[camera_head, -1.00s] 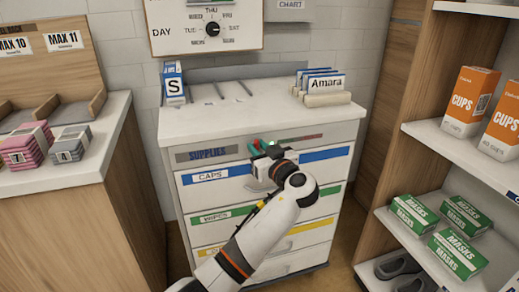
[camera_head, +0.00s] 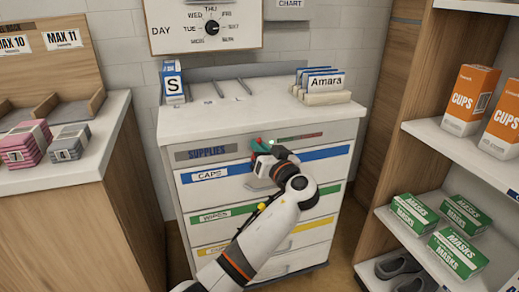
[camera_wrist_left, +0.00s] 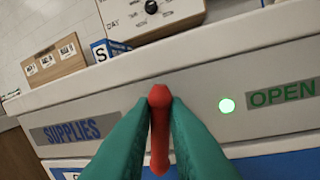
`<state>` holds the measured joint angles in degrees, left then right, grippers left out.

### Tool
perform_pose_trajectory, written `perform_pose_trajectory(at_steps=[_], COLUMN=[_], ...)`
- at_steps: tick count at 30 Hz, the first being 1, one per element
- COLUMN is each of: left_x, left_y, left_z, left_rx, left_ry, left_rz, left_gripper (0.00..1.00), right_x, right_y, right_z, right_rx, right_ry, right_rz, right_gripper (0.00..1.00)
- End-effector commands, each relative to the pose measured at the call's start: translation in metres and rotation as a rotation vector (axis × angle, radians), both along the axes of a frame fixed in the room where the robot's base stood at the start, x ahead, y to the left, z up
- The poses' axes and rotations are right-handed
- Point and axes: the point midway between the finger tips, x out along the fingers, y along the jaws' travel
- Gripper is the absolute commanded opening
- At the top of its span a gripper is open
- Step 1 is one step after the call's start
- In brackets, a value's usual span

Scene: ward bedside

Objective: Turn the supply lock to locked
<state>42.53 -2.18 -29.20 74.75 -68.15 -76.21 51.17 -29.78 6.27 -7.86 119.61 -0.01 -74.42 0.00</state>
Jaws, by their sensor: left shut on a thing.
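The supply lock's red handle (camera_wrist_left: 159,125) is on the top front panel of the white cabinet, between the word SUPPLIES and a lit green lamp (camera_wrist_left: 227,105). The green word OPEN (camera_wrist_left: 283,93) is right of the lamp. My left gripper (camera_wrist_left: 159,112) is shut on the red handle, with a green finger on each side. The handle looks upright in the wrist view; its base is partly hidden by the fingers. In the head view my left gripper (camera_head: 258,146) is at the cabinet's upper front and covers most of the lock. My right gripper is not in view.
The cabinet (camera_head: 255,117) has labelled drawers below the lock. A wooden counter (camera_head: 60,167) stands at the left. A shelf unit (camera_head: 450,150) with cups and masks boxes stands at the right. A box marked S and an Amara card stand on the cabinet top.

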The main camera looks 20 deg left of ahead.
Motion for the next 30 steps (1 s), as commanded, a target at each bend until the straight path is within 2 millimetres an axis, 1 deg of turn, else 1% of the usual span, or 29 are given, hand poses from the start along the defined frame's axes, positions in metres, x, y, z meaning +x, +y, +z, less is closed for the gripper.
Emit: perform_pose_trajectory(at_steps=[9, 15, 18, 21, 26, 30], left_x=[0.003, 0.004, 0.004, 0.005, 0.005, 0.005], left_y=[-0.004, -0.006, -0.006, -0.007, -0.008, -0.008], left_z=[-0.001, -0.003, -0.003, -0.004, -0.006, -0.008], left_rx=[0.251, 0.409, 0.488, 0.567, 0.694, 0.797], left_ry=[0.164, 0.271, 0.323, 0.376, 0.461, 0.531], left_rz=[-0.002, -0.002, -0.002, -0.003, -0.003, -0.003], left_gripper=[0.0, 0.0, 0.0, 0.0, 0.0, 0.0], right_x=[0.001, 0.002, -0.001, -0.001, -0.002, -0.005], right_y=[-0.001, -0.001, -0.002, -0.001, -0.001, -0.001], right_z=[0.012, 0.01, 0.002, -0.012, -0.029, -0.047], right_rx=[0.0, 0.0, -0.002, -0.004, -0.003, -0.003], right_ry=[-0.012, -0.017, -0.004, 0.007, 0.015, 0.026], right_rz=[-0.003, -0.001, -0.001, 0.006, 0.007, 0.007], right_gripper=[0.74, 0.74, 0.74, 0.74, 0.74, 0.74])
